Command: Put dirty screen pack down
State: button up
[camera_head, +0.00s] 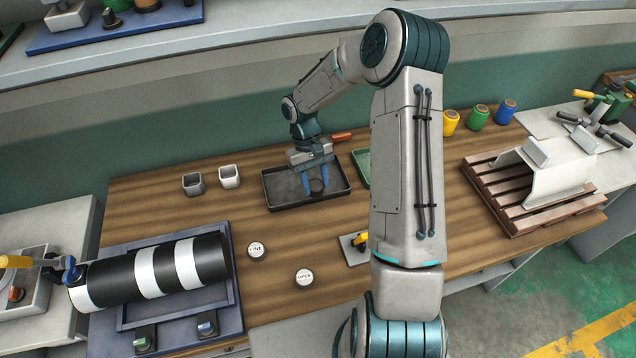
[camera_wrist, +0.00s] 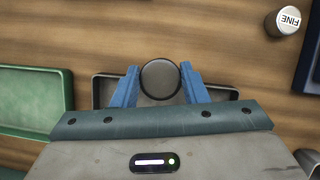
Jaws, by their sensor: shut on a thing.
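My gripper (camera_head: 315,183) is over the dark tray (camera_head: 283,188) on the wooden bench. Its blue fingers are shut on the dirty screen pack (camera_wrist: 161,80), a round grey disc with a dark rim. The pack also shows as a small dark shape between the fingers in the head view (camera_head: 317,187). In the wrist view the tray (camera_wrist: 104,90) lies behind the pack and fingers. Whether the pack touches the tray floor I cannot tell.
A green tray (camera_head: 361,166) is just right of the dark tray. Two small square cups (camera_head: 229,176) stand to the left. Round pieces marked FINE (camera_head: 256,250) and OPEN (camera_head: 304,277) are in front. A striped cylinder (camera_head: 160,270) lies front left.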

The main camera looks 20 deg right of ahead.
jog(key=n, duration=0.1)
jog(key=d+n+h+b, duration=0.1)
jog(key=n, duration=0.2)
jog(key=shift+w+d+t+h, duration=0.15)
jog(key=shift+w+t+h, duration=0.15)
jog(key=shift+t, duration=0.1)
jog(key=d+r+n+t+h+b, duration=0.1)
jog(key=d+r+n+t+b, duration=0.2)
jog(key=n, duration=0.7)
jog(key=d+r+n+t+b, duration=0.1)
jog(key=d+n+t+b, duration=0.2)
jog(key=n, duration=0.8)
jog(key=shift+t, duration=0.5)
jog(key=w+a+f, duration=0.1)
jog(key=a+f, duration=0.1)
jog(key=a, duration=0.1)
jog(key=w+a+f+b, duration=0.1)
jog(key=w+a+f, duration=0.1)
jog(key=a, duration=0.2)
jog(key=w+a+f, duration=0.2)
jog(key=a+f, duration=0.1)
jog(key=a, duration=0.1)
jog(key=shift+a, duration=0.15)
jog(key=shift+f+b, duration=0.5)
jog(key=shift+f, duration=1.55)
jog(key=shift+f, duration=0.1)
jog(key=shift+f, duration=0.15)
jog(key=o, duration=1)
jog(key=shift+c, duration=0.2)
